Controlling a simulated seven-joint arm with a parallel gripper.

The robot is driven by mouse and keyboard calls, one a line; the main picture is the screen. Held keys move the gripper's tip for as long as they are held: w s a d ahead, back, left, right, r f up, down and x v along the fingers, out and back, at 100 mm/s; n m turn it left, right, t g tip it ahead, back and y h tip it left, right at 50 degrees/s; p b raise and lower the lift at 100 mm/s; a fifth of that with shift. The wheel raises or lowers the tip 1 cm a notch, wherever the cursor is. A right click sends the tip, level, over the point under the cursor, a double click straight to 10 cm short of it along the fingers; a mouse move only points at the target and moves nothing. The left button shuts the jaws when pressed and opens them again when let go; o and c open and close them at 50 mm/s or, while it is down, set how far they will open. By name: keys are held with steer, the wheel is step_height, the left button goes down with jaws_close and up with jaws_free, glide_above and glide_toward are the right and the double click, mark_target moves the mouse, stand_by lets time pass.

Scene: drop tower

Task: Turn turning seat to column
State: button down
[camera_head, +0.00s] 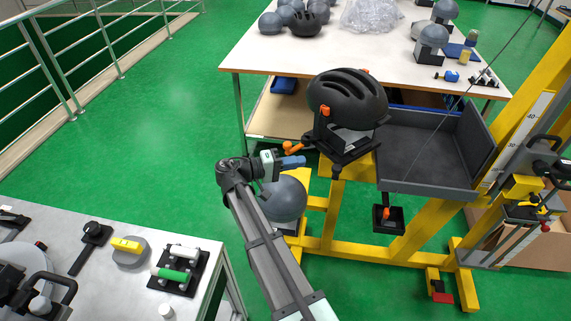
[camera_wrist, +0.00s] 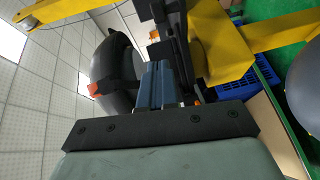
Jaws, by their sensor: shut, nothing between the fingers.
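The turning seat (camera_head: 350,152) is a dark plate on a yellow arm of the frame. A black helmet (camera_head: 345,97) sits on it, with orange knobs beside it. An orange-ended handle (camera_head: 293,147) sticks out from the seat's left side. The column (camera_head: 522,105) is the yellow upright with a white scale at the right. My gripper (camera_head: 300,161) is shut and empty, its blue fingers just below the orange handle; I cannot tell whether they touch. In the wrist view, the shut fingers (camera_wrist: 160,85) point toward the seat's dark parts, with the helmet (camera_wrist: 118,68) left of them.
A grey tray (camera_head: 425,150) lies between seat and column. A grey ball (camera_head: 283,198) stands below my gripper. A white table (camera_head: 390,45) with balls and a helmet is behind. A workbench (camera_head: 130,285) with fixtures is at the lower left. Green floor is free at the left.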

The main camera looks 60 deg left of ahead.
mark_target(337, 167)
steer(key=w+d, duration=0.4)
steer(key=w, duration=0.1)
steer(key=shift+w+d+f, duration=0.35)
steer(key=shift+d+f, duration=0.05)
steer(key=shift+w+d+n+t+y, duration=0.15)
steer(key=shift+w+d+n+y, duration=0.2)
steer(key=shift+d+y, duration=0.25)
steer(key=shift+w+d+n+t+y, duration=0.15)
steer(key=shift+w+d+n+y, duration=0.2)
steer(key=shift+d, duration=0.35)
steer(key=w+d+n+y, duration=0.3)
steer(key=w+d+y, duration=0.2)
steer(key=w, duration=0.5)
steer(key=shift+w+d, duration=0.15)
steer(key=shift+d, duration=1)
